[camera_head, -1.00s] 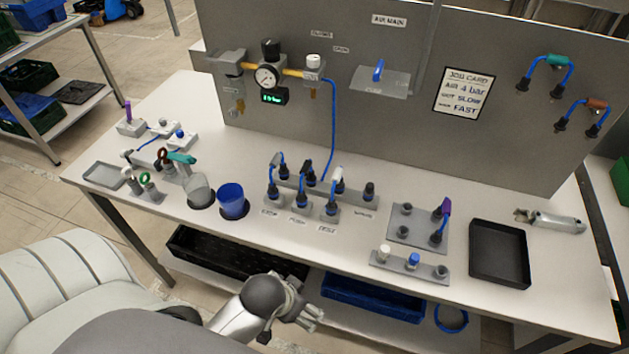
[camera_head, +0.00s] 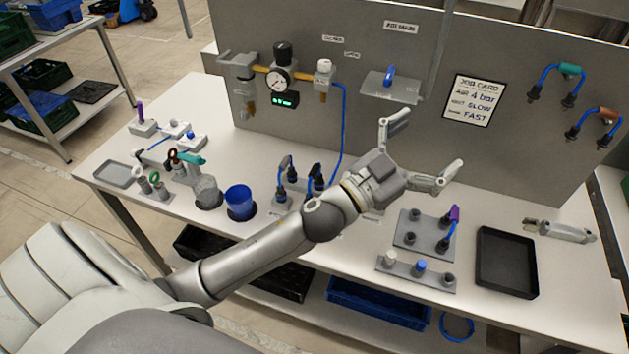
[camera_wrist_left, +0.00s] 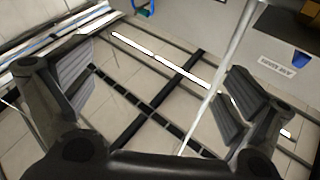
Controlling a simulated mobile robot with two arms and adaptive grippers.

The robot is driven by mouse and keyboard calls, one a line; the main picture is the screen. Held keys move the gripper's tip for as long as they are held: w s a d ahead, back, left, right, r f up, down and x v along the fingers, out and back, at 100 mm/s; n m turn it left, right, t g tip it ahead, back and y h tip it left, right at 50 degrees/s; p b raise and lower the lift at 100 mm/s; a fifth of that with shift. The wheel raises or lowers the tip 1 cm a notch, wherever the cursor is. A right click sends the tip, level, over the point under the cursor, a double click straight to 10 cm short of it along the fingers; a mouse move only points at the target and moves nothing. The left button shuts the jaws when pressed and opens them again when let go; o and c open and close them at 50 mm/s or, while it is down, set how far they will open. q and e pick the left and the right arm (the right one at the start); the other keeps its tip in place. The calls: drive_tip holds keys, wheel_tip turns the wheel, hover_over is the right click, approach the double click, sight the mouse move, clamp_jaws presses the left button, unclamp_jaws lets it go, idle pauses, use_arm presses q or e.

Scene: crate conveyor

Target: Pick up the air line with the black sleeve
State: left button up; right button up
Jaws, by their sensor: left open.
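The air line with the black sleeve (camera_head: 316,171) stands in the connector row on the bench, its blue hose ends plugged down. The air line with the grey sleeve (camera_head: 284,164) stands just left of it. My left gripper (camera_head: 427,146) is open and empty, raised above the bench to the right of the black sleeve, its fingers spread toward the back panel. My left forearm and wrist cover the right part of the connector row. In the left wrist view both open fingers (camera_wrist_left: 155,95) show with nothing between them. My right gripper is not in view.
The back panel carries a gauge (camera_head: 278,80), a blue valve handle (camera_head: 388,76) and a job card (camera_head: 470,101). A blue cup (camera_head: 240,202) stands left of the connectors. A purple-sleeved line (camera_head: 453,214) and an empty black tray (camera_head: 507,262) are at the right.

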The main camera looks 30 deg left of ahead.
use_arm(q)
drive_tip(key=s+d+r+m+g+h, duration=0.2)
drive_tip(key=d+r+m+g+h, duration=0.1)
drive_tip(key=d+m+g+h, duration=0.3)
drive_tip(key=m+g+y, duration=0.2)
drive_tip(key=g+y, duration=1.1)
drive_tip(key=y, duration=0.2)
hover_over(313, 178)
drive_tip(key=w+a, duration=0.1)
drive_tip(key=f, duration=1.3)
drive_tip(key=shift+w+a+f, duration=0.1)
drive_tip(key=shift+w+a, duration=0.05)
drive_tip(key=shift+w, duration=0.05)
wheel_tip(313, 178, down, 6)
drive_tip(key=shift+a+f+p, duration=0.1)
drive_tip(key=shift+a+p, duration=0.05)
drive_tip(key=shift+p, duration=0.85)
drive_tip(key=f+p, duration=0.1)
drive_tip(key=f, duration=0.2)
drive_tip(key=shift+w+d+f+p, duration=0.1)
drive_tip(key=shift+d+f+p, duration=0.1)
drive_tip(key=shift+p, duration=0.1)
drive_tip(key=shift+f, duration=0.55)
drive_tip(key=c, duration=1)
